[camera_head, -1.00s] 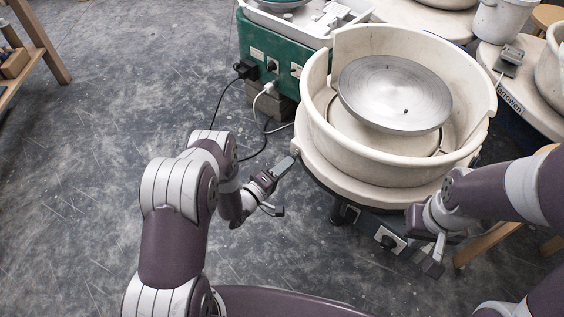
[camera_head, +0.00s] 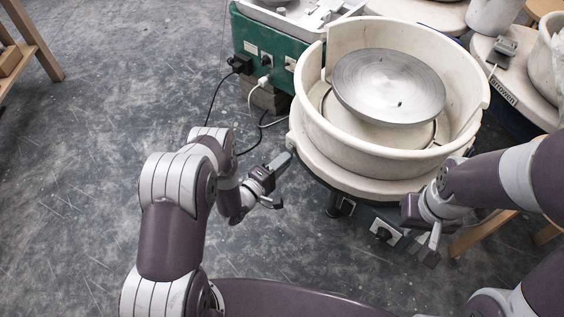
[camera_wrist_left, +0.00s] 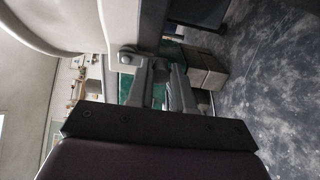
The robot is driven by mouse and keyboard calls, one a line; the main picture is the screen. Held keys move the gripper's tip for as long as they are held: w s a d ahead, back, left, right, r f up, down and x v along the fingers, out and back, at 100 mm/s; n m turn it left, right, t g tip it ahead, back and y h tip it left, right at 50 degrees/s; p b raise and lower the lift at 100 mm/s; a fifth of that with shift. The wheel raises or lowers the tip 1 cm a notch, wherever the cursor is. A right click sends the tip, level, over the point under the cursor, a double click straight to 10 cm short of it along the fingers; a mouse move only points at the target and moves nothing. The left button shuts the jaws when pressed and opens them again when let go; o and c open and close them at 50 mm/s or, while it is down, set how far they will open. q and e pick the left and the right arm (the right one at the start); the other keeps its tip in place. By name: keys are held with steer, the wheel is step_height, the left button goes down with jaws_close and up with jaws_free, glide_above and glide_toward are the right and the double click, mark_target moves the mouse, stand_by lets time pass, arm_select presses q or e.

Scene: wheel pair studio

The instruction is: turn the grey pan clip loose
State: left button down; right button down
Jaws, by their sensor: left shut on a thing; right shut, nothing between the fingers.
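The pan clip (camera_wrist_left: 129,57) is a small grey bracket at the edge of the pale splash pan, in the left wrist view. My left gripper (camera_head: 283,160) is at the pan's left edge in the head view, its fingers shut. The left wrist view shows the fingers (camera_wrist_left: 160,88) closed at the clip, with little of the held part visible. In the head view the clip itself is mostly hidden by the fingers. My right gripper (camera_head: 408,240) is shut and empty, low in front of the pan; its fingertips are hard to make out.
The cream splash pan (camera_head: 312,128) surrounds a grey metal wheel head (camera_head: 390,85). A green wheel unit (camera_head: 262,50) with plugs and cables stands behind left.

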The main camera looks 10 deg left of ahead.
arm_select(q)
steer(key=c, duration=1)
jaws_free()
steer(key=shift+s, duration=0.1)
steer(key=shift+c, duration=0.2)
steer(key=shift+a, duration=0.1)
steer(key=p+v, duration=0.4)
steer(key=v, duration=0.8)
steer(key=shift+s, duration=0.3)
steer(key=shift+a, duration=0.1)
